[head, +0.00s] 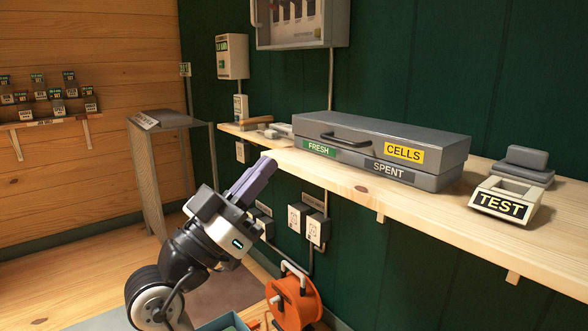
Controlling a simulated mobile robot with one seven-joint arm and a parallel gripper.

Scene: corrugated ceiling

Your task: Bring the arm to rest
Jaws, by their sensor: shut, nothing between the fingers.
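My gripper (252,178) is in the lower left middle of the head view, at the end of my black and white arm. Its purple-grey fingers are together with nothing between them. They point up and to the right, close to the front edge of the wooden shelf (360,185) in the picture. I cannot tell whether they touch it.
A closed grey case (385,140) labelled FRESH, SPENT and CELLS lies on the shelf. A TEST device (505,200) stands right of it. An orange cable reel (293,296) is below, beside wall sockets (308,222). A grey stand (165,160) is at left.

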